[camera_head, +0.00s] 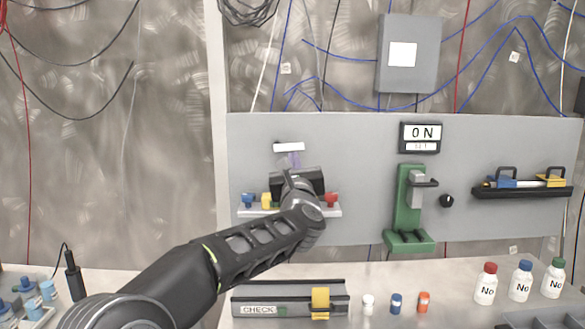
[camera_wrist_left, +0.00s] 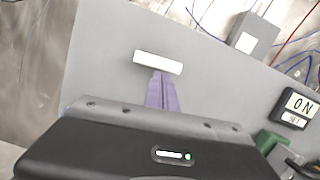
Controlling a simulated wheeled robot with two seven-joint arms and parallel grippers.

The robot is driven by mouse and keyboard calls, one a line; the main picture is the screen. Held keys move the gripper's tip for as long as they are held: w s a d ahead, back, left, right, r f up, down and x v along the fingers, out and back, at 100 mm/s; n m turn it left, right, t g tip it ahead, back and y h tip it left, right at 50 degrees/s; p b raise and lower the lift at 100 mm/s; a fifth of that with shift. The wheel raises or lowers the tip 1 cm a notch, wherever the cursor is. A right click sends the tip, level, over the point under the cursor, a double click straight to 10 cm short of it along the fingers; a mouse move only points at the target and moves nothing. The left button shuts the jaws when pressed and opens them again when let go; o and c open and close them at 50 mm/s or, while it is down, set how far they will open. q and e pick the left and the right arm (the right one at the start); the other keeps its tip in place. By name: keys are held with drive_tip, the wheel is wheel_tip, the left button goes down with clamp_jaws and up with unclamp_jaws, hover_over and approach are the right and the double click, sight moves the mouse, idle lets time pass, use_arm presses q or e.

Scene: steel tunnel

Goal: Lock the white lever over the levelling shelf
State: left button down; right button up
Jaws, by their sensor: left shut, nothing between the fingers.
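The white lever (camera_head: 289,147) is a short, nearly level bar on the grey wall panel, above the levelling shelf (camera_head: 332,212). The lever also shows in the left wrist view (camera_wrist_left: 158,63), slanting slightly there. The shelf is a white strip with blue, yellow and red knobs; my arm covers part of it. My left gripper (camera_head: 290,156) reaches up in front of the panel. Its pale purple fingers are shut together and empty, with the tips (camera_wrist_left: 160,76) just below the lever's middle. I cannot tell whether they touch it. My right gripper is not in view.
A green stand (camera_head: 409,205) and a display reading "ON" (camera_head: 420,132) are right of the gripper. A black rack (camera_head: 522,190) is farther right. Below, the bench holds a grey CHECK box (camera_head: 262,297), small vials and several capped bottles (camera_head: 486,286).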

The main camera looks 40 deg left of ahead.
sight(297, 145)
use_arm(q)
drive_tip(key=n+b, duration=0.2)
drive_tip(key=r+n+g+y+b, duration=0.1)
drive_tip(key=n+b, duration=0.1)
drive_tip(key=n, duration=0.1)
drive_tip(key=r+n+g+b, duration=0.1)
drive_tip(key=n+b, duration=0.1)
drive_tip(key=shift+w+d+y+b, duration=0.25)
drive_tip(key=shift+d+y+b, duration=0.05)
drive_tip(key=shift+d+b, duration=0.1)
drive_tip(key=n, duration=0.1)
drive_tip(key=r+n+g, duration=0.1)
drive_tip(key=shift+a+n+b, duration=0.1)
drive_tip(key=shift+n+b, duration=0.2)
drive_tip(key=shift+b, duration=0.1)
drive_tip(key=shift+r+n, duration=0.4)
drive_tip(key=shift+n, duration=0.7)
drive_tip(key=n, duration=0.1)
drive_tip(key=r+n+g, duration=0.1)
drive_tip(key=n, duration=0.1)
drive_tip(key=a+n, duration=0.1)
drive_tip(key=shift+s+r, duration=0.3)
drive_tip(key=shift+s, duration=0.05)
drive_tip(key=shift+d+f, duration=0.1)
